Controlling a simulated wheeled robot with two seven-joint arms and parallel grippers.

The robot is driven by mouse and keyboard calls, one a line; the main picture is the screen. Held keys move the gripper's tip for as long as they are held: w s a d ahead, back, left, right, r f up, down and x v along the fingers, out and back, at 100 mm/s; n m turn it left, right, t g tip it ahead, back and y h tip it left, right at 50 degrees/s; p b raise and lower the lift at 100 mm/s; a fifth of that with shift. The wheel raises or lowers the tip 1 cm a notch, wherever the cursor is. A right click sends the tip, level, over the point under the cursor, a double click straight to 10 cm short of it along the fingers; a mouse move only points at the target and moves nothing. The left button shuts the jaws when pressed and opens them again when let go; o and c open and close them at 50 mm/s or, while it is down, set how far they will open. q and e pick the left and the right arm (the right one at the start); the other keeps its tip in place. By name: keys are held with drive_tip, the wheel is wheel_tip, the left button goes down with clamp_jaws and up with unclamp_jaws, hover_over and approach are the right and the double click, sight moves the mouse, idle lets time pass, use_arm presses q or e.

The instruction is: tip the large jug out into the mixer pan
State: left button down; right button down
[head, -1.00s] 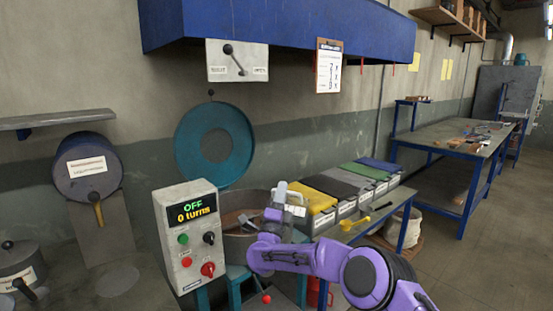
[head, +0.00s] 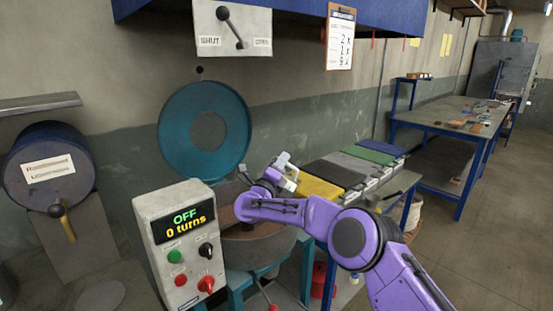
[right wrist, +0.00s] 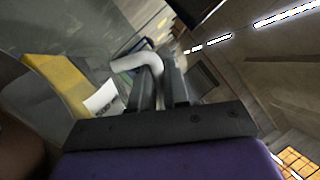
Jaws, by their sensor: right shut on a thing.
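My right gripper (head: 274,174) is over the far right rim of the mixer pan (head: 262,252). It is shut on a pale curved handle, which I take to be the large jug's (head: 287,163). The handle also shows between the fingers (right wrist: 162,88) in the right wrist view, as a white bent bar (right wrist: 135,62). The rest of the jug is mostly hidden, and I cannot tell its tilt or what is in it. The pan is a round grey drum with a brownish inside, partly hidden by my right arm and the control box. My left gripper is not in view.
The control box (head: 182,240) at the pan's front left reads OFF, 0 turns. A round teal disc (head: 205,130) stands behind the pan. Lidded bins (head: 345,168) line the bench to the right. A SHUT/OPEN lever (head: 232,28) is on the wall above.

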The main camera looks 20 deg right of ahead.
sight(296, 187)
drive_tip(key=s+d+f+m+g, duration=0.1)
drive_tip(key=f+m, duration=0.1)
drive_tip(key=s+d+f+m+g+b, duration=0.1)
drive_tip(key=f+m, duration=0.1)
drive_tip(key=m, duration=0.1)
drive_tip(key=s+d+f+m+g+b, duration=0.1)
drive_tip(key=f+m, duration=0.1)
drive_tip(key=m, duration=0.1)
drive_tip(key=shift+s+d+h, duration=0.25)
drive_tip(key=shift+d+h, duration=0.05)
wheel_tip(296, 187, down, 7)
drive_tip(key=m+g+y+b, duration=0.1)
drive_tip(key=m+b, duration=0.5)
drive_tip(key=b, duration=0.8)
drive_tip(key=shift+w+r+m+g, duration=0.2)
drive_tip(key=shift+m+g, duration=0.2)
drive_tip(key=shift+g, duration=0.2)
drive_tip(key=shift+f, duration=0.1)
